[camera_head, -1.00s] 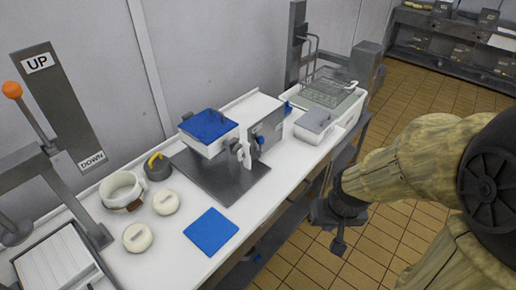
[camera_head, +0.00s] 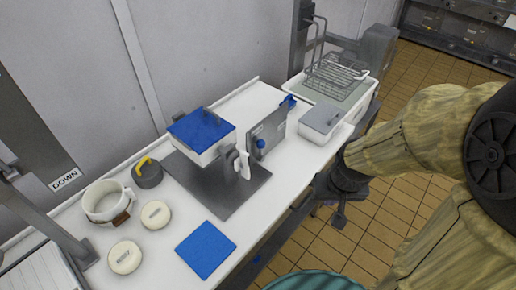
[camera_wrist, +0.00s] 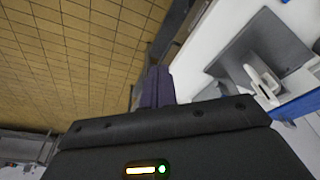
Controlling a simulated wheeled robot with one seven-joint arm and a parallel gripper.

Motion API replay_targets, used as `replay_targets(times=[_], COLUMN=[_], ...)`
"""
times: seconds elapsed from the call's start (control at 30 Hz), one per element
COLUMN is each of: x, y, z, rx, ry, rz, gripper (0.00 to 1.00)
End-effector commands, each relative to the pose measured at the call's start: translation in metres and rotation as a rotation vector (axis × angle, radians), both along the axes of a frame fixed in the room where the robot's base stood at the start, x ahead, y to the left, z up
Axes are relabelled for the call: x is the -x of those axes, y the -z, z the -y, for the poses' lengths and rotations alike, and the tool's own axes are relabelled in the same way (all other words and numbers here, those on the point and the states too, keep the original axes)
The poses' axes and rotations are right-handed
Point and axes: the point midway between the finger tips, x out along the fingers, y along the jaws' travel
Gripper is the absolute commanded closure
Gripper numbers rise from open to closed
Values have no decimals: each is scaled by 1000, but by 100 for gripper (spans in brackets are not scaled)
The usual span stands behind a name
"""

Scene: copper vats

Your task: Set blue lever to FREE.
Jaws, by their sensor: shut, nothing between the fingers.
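A grey upright panel (camera_head: 267,131) stands on the white counter, right of a blue-lidded white box. A small blue knob (camera_head: 261,144) shows on its front face. A second blue piece (camera_head: 289,101) shows at its far top end. I cannot tell which of these is the blue lever, and no FREE mark is readable. My gripper (camera_head: 339,219) hangs in front of the counter's front edge, to the right of and below the panel, apart from it. In the wrist view its fingers (camera_wrist: 153,88) are shut and empty, over the floor beside the counter.
The blue-lidded box (camera_head: 203,131) sits on a dark plate with a white handle (camera_head: 242,164) beside it. A grey-lidded container (camera_head: 320,119) and a wire basket (camera_head: 335,73) stand at right. A blue mat (camera_head: 206,249) lies near the front edge. Tiled floor is free at right.

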Motion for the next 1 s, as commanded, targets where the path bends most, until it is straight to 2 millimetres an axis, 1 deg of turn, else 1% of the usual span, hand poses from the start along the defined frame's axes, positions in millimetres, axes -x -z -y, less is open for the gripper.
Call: replay_targets(times=[0.23,0.37,0.47,0.6,0.67,0.8,0.9,1.0], x=[-3,-19,-42,-81,-98,-131,-151,-166], y=[3,19,38,66,76,97,109,120], z=[0,-3,-5,-13,-18,-33,-47,-63], rx=[3,24,62,148,192,309,405,509], ry=[-14,-89,-198,-399,-488,-691,-829,-961], rz=[10,65,151,313,386,556,678,801], gripper=[100,100,100,100,100,100,100,100])
